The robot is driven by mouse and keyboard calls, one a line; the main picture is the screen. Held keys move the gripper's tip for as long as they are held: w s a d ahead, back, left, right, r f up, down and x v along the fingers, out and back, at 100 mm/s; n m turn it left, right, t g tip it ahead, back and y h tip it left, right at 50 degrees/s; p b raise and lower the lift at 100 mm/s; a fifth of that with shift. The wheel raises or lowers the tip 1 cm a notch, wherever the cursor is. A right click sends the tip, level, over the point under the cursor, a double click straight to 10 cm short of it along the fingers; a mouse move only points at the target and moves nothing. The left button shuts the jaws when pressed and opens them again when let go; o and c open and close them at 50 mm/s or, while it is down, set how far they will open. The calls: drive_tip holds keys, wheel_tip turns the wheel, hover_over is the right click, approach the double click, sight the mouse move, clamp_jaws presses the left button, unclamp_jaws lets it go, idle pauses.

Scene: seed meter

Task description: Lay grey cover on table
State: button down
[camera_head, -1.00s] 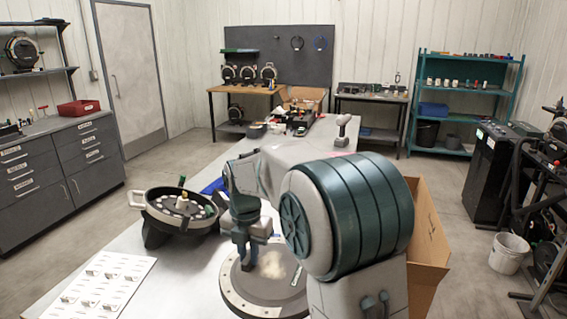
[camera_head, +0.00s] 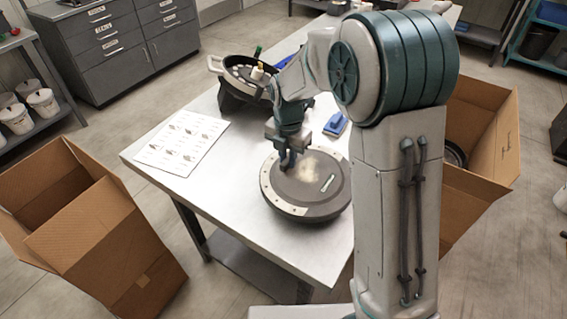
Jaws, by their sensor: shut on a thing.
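The grey cover (camera_head: 308,190) is a round dark-grey disc with a paler rim, a dusty light patch and a small label. It is at the front right part of the white table (camera_head: 225,215). My gripper (camera_head: 287,164) is shut on the cover at its upper left part, pointing down. The fingertips are small, and their exact hold is partly hidden. I cannot tell whether the cover's underside touches the table.
A black round meter housing (camera_head: 243,77) stands at the table's back. A white sheet with small parts (camera_head: 183,141) lies at the left, and a blue item (camera_head: 336,124) lies behind the cover. Open cardboard boxes stand left (camera_head: 95,235) and right (camera_head: 490,150) of the table.

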drive_tip(key=shift+w+a+f, duration=0.15)
drive_tip(key=shift+a+f, duration=0.25)
drive_tip(key=shift+a, duration=0.25)
drive_tip(key=shift+f+p, duration=0.55)
drive_tip(key=shift+f, duration=1.45)
drive_tip(key=shift+f, duration=0.1)
drive_tip(key=c, duration=1.4)
unclamp_jaws()
drive_tip(key=shift+o, duration=0.2)
